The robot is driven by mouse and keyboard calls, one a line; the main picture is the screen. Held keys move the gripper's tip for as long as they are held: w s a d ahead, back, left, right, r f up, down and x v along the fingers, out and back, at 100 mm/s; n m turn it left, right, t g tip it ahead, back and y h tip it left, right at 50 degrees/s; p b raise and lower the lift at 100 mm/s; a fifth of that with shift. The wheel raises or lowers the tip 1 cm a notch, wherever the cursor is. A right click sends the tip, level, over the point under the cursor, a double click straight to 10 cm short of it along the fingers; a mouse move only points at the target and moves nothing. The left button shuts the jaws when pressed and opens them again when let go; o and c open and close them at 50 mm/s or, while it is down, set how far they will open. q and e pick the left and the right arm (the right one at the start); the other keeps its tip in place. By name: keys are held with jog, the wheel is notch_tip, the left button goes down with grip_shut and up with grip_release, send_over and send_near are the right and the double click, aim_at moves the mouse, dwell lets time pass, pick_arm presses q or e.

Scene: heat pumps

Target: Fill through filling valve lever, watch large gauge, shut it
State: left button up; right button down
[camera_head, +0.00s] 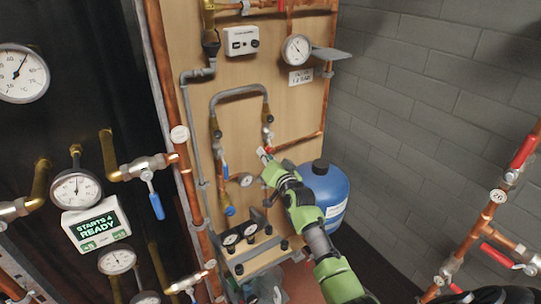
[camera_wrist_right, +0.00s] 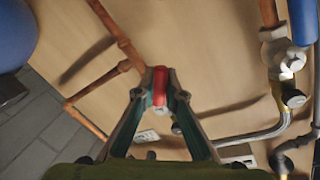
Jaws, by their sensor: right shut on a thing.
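My right gripper (camera_head: 265,154) reaches up to the wooden board and is shut on a small red lever at the right end of the grey looped hose (camera_head: 238,93). In the right wrist view, the red lever (camera_wrist_right: 159,86) sits between the two fingertips of the right gripper (camera_wrist_right: 161,98). The fingers hide part of the lever and its valve. A round white gauge (camera_head: 296,49) is above on the board; its needle shows, but its scale is too small to read. A label (camera_head: 300,76) hangs below it. My left gripper is not in view.
A blue vessel (camera_head: 322,190) stands close to the right of my gripper. A blue lever (camera_head: 225,170) is on the hose's left leg. Copper pipes with red levers (camera_head: 523,151) are at far right. Gauges and a "READY" display (camera_head: 97,224) are at left.

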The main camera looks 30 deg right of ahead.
jog(key=r+m+p, duration=0.1)
jog(key=a+r+m+p, duration=0.1)
jog(key=m+p, duration=0.1)
jog(key=a+r+m+y+p, duration=0.1)
jog(key=p, duration=0.1)
jog(key=shift+m+g, duration=0.3)
jog(key=shift+m, duration=0.1)
jog(key=shift+a+r+m+y+p, duration=0.15)
jog(key=shift+r+m+y+p, duration=0.3)
jog(key=shift+m+p, duration=0.5)
jog(key=shift+a+r+m+y+p, duration=0.1)
jog(key=shift+r+m+y+p, duration=0.15)
jog(key=shift+r+m+p, duration=0.7)
jog(key=shift+f, duration=0.3)
jog(key=c, duration=2.1)
grip_release()
jog(key=s, duration=0.4)
jog(key=s+r, duration=0.1)
jog(key=s, duration=0.3)
jog(key=s+r, duration=0.1)
jog(key=s, duration=0.2)
jog(key=shift+s+r, duration=0.15)
jog(key=shift+s, duration=0.25)
